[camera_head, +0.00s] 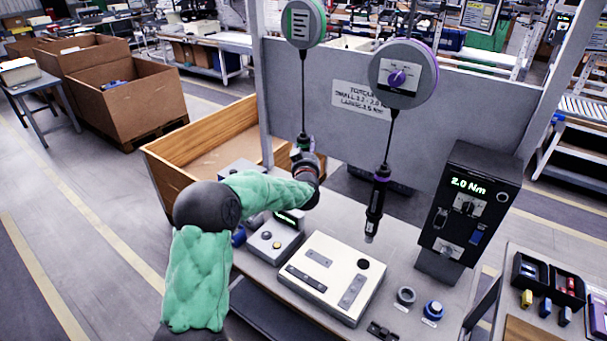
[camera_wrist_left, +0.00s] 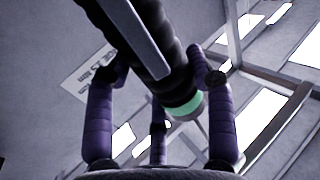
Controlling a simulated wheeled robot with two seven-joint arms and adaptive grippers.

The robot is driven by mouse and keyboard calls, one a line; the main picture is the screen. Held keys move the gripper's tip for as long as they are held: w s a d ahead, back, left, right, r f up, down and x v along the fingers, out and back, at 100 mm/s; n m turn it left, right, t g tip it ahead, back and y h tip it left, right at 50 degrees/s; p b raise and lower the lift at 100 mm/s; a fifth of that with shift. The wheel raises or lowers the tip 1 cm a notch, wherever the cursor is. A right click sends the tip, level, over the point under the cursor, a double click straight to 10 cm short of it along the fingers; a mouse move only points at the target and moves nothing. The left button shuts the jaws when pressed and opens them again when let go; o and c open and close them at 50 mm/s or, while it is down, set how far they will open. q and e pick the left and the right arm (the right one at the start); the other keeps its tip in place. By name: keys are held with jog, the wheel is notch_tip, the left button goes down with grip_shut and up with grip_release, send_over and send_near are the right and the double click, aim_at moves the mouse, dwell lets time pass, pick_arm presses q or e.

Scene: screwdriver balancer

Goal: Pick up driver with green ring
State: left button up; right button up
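The driver with the green ring (camera_head: 304,144) hangs on a cable from the left balancer (camera_head: 303,23). My left gripper (camera_head: 308,168) is at this driver in the head view and hides most of its body. In the left wrist view, the driver's dark body runs between the spread fingers (camera_wrist_left: 158,75), with its green ring (camera_wrist_left: 186,106) low between them. The right finger's tip overlaps the driver's edge; a small gap seems to show at the left finger. Firm contact is not clear. My right gripper is not in view.
A second driver with a purple ring (camera_head: 376,200) hangs from the right balancer (camera_head: 403,74). A white fixture plate (camera_head: 330,277) lies on the bench below. A black torque box (camera_head: 466,205) reading 2.0 Nm stands at the right. A wooden-sided bin (camera_head: 205,137) is behind my left arm.

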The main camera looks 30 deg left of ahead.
pick_arm(q)
jog(key=shift+r, duration=0.1)
grip_shut()
